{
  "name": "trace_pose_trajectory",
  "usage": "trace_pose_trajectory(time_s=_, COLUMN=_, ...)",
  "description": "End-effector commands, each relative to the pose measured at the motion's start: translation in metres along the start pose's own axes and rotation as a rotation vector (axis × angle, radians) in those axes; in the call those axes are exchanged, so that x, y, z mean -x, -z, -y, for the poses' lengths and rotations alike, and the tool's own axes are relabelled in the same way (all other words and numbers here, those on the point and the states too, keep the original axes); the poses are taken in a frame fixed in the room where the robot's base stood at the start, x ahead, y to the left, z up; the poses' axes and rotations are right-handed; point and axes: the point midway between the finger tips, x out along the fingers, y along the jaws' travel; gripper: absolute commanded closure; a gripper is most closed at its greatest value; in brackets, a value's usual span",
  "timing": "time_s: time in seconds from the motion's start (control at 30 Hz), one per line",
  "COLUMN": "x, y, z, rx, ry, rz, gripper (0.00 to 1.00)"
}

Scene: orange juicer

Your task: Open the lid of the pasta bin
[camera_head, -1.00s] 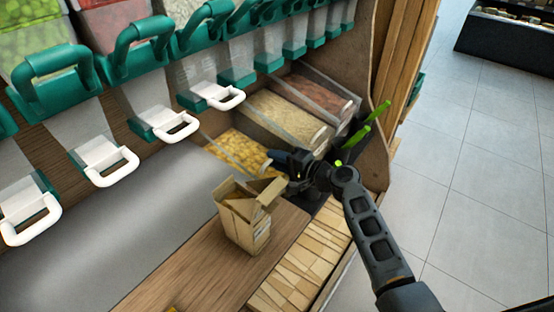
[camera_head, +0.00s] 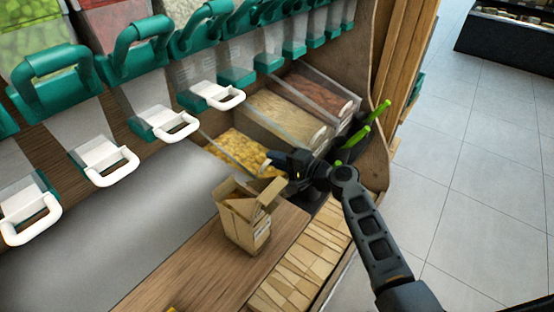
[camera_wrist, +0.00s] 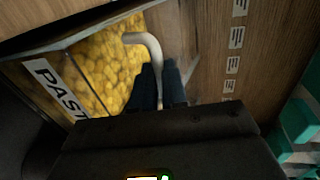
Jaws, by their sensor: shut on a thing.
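The pasta bin (camera_head: 232,143) with yellow pasta is the left one of the low bins in the head view. In the wrist view its clear lid (camera_wrist: 105,62) shows the pasta, beside a white label (camera_wrist: 57,88) reading "PAST", partly cut off. A pale curved handle (camera_wrist: 148,42) stands at the lid's edge. My gripper (camera_wrist: 160,86) has its dark fingers closed around the lower end of this handle. In the head view my gripper (camera_head: 274,164) is at the front right of the pasta bin. The exact contact is hidden behind the fingers. How far the lid is raised is hard to tell.
Two more clear-lidded bins, one pale (camera_head: 285,120) and one reddish (camera_head: 322,93), stand right of the pasta bin. An open cardboard box (camera_head: 245,220) stands on the wooden counter (camera_head: 195,262). Dispensers with white handles (camera_head: 105,160) hang above. Green scoop handles (camera_head: 370,122) stick up at right.

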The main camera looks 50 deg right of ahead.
Motion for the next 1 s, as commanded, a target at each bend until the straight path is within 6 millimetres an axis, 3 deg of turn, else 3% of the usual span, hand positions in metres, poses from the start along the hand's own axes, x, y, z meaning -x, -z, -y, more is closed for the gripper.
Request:
trace_pose_trajectory(time_s=0.23, x=-0.045, y=-0.001, z=0.024, rx=0.003, ry=0.002, rz=0.003, gripper=1.00)
trace_pose_trajectory(time_s=0.4, x=-0.067, y=0.000, z=0.035, rx=0.000, ry=0.001, rz=0.000, gripper=1.00)
trace_pose_trajectory(time_s=0.73, x=-0.070, y=0.000, z=0.036, rx=0.000, ry=-0.001, rz=-0.002, gripper=1.00)
trace_pose_trajectory(time_s=0.77, x=-0.070, y=0.000, z=0.036, rx=0.000, ry=-0.001, rz=-0.002, gripper=0.87)
trace_pose_trajectory(time_s=0.83, x=-0.070, y=0.000, z=0.036, rx=0.000, ry=-0.001, rz=-0.002, gripper=0.80)
trace_pose_trajectory(time_s=1.0, x=-0.070, y=0.000, z=0.036, rx=0.000, ry=0.000, rz=-0.001, gripper=0.78)
